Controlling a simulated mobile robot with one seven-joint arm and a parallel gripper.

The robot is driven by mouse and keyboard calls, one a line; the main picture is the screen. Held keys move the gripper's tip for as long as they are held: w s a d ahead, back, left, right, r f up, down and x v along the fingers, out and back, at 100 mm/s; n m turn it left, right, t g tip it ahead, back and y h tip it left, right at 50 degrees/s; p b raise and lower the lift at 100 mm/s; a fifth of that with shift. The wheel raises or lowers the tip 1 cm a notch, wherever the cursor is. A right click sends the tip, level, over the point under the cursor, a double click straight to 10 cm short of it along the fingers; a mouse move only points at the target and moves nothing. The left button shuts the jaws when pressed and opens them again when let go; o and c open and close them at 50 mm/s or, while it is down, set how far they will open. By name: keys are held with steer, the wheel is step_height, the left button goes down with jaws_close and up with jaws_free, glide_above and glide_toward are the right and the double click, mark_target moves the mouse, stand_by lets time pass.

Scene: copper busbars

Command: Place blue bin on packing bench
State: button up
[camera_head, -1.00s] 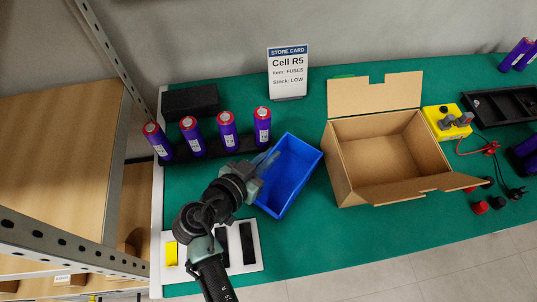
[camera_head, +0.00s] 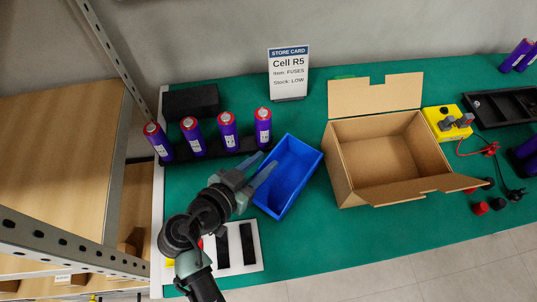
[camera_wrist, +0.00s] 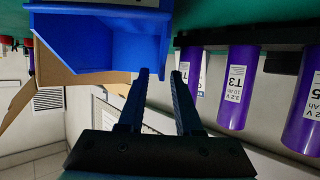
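The blue bin (camera_head: 287,176) sits on the green bench top, left of an open cardboard box. It is empty as far as I can see. My gripper (camera_head: 267,167) is at the bin's left side in the head view, with its two fingers apart. In the wrist view the fingers of my gripper (camera_wrist: 160,73) are open with a gap between them, near one side wall of the blue bin (camera_wrist: 85,45). One fingertip overlaps the bin's opening and the other lies outside it. I cannot tell whether they touch the wall. The packing bench (camera_head: 375,237) is green-topped.
The cardboard box (camera_head: 340,165) stands right of the bin. Purple cells (camera_head: 228,130) stand in a black holder behind my gripper. A white tray with black bars (camera_head: 235,246) lies in front. A store card (camera_head: 288,72) stands at the back. A metal shelf (camera_head: 60,240) is at left.

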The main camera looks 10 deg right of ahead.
steer(key=v, duration=0.9)
steer(key=w+r+n+t+y, duration=0.1)
steer(key=w+r+t+y, duration=0.2)
steer(key=r, duration=0.6)
steer(key=w+a+r+n+t+y, duration=0.1)
steer(key=w+r+n+t, duration=0.1)
steer(key=w+r, duration=0.5)
steer(key=w+r+n+t+y, duration=0.1)
steer(key=w+r+t+y, duration=0.15)
steer(key=r, duration=0.75)
steer(key=s+d+r+n+t+y, duration=0.1)
steer(key=s+r+t, duration=0.2)
steer(key=r, duration=0.6)
steer(key=s+d+r+n+t+y, duration=0.1)
steer(key=s+r+t, duration=0.3)
steer(key=r, duration=0.6)
steer(key=s+d+r+n+t+y, duration=0.1)
steer(key=s+r+n+t, duration=0.2)
steer(key=r, duration=0.6)
steer(key=shift+s+r, duration=0.2)
steer(key=shift+s, duration=0.65)
steer(key=shift+d+t, duration=0.1)
steer(key=shift+t, duration=0.15)
step_height(320, 180, up, 13)
steer(key=p, duration=1.3)
